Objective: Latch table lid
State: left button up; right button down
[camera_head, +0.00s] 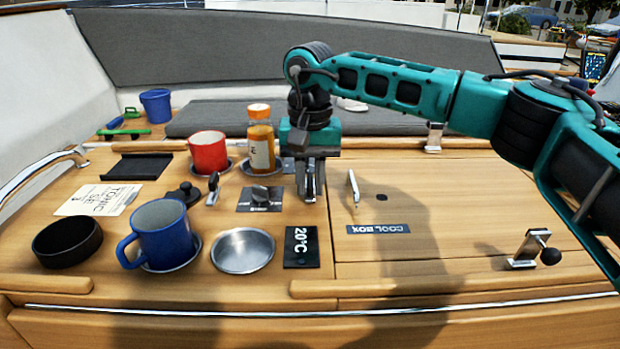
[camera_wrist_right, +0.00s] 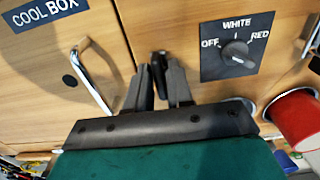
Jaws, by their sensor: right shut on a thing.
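The table lid (camera_head: 460,210) is a wooden panel marked COOL BOX, lying flat and level with the table top. It also shows in the wrist view (camera_wrist_right: 40,90), with its upright metal handle (camera_wrist_right: 92,75). My right gripper (camera_head: 311,190) points down at the seam along the lid's left edge. In the wrist view its fingers (camera_wrist_right: 159,88) are closed around a small dark piece that looks like the latch lever (camera_wrist_right: 157,64). The fingers hide most of it, so I cannot tell how it is turned. My left gripper is out of view.
A switch plate (camera_head: 260,198), a red mug (camera_head: 208,152) and a bottle (camera_head: 261,145) stand left of my gripper. A blue mug (camera_head: 163,233) and a metal dish (camera_head: 243,250) sit nearer. A black-knobbed crank (camera_head: 532,250) stands at the right.

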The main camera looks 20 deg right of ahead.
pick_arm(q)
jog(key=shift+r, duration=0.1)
pick_arm(e)
jog(key=shift+m, duration=0.3)
jog(key=m+p, duration=0.1)
jog(key=m, duration=0.2)
jog(key=shift+r+m+p, duration=0.1)
jog(key=shift+m+p, duration=0.2)
jog(key=shift+m, duration=0.1)
jog(key=m, duration=0.2)
jog(key=shift+m+p, duration=0.3)
jog(key=shift+m, duration=1)
jog(key=m+p, duration=0.1)
jog(key=m, duration=0.3)
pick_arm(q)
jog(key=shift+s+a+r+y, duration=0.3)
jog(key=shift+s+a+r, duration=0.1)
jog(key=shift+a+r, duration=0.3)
pick_arm(e)
jog(key=m, duration=0.4)
jog(key=shift+m, duration=0.3)
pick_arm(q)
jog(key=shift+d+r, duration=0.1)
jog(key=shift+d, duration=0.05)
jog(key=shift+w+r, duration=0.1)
pick_arm(e)
jog(key=c, duration=1.1)
grip_release()
